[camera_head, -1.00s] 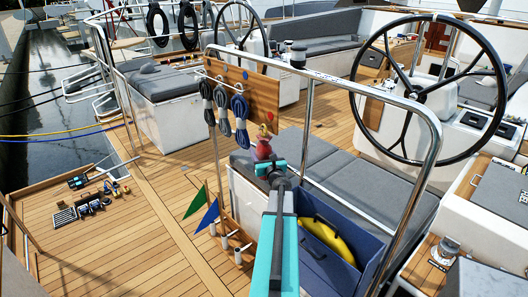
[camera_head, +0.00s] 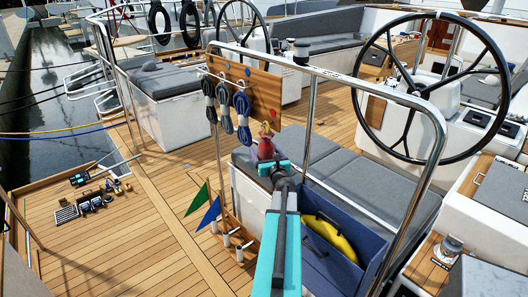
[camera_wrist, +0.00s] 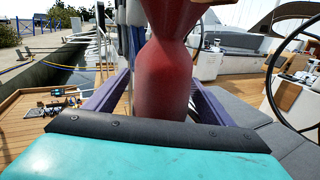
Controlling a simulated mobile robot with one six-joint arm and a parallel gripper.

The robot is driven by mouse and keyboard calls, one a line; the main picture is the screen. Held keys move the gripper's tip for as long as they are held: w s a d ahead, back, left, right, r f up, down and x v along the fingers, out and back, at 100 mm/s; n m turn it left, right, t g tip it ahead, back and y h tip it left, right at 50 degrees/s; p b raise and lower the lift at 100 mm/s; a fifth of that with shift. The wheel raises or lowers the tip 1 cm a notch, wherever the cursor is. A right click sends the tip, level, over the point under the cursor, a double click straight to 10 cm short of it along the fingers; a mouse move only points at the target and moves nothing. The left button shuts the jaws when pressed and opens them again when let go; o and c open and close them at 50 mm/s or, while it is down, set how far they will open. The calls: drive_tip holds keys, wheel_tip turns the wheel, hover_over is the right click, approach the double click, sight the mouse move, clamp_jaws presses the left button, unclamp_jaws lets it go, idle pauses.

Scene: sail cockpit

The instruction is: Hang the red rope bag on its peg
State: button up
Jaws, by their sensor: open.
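The red rope bag (camera_head: 265,147) is upright in front of the lower right of a wooden peg board (camera_head: 262,88). Its narrow neck and wide red body (camera_wrist: 163,80) fill the middle of the wrist view. My gripper (camera_head: 273,163) is open, with a purple finger on each side of the bag, and a gap shows at the left finger. The bag's top is out of the wrist view and small in the head view. I cannot tell whether its loop is over a peg.
Several rope coils (camera_head: 226,107) hang on the board left of the bag. A steel rail (camera_head: 345,78) arches over my arm. Green and blue flags (camera_head: 209,213) stand at lower left. A blue bin with a yellow item (camera_head: 331,240) is at right.

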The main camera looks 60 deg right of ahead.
drive_tip(key=b+v, duration=0.1)
drive_tip(key=v, duration=0.9)
drive_tip(key=shift+d+r+b, duration=0.1)
drive_tip(key=shift+r+b, duration=0.05)
drive_tip(key=shift+b, duration=0.2)
drive_tip(key=shift+p+v, duration=1.1)
drive_tip(key=shift+v, duration=0.05)
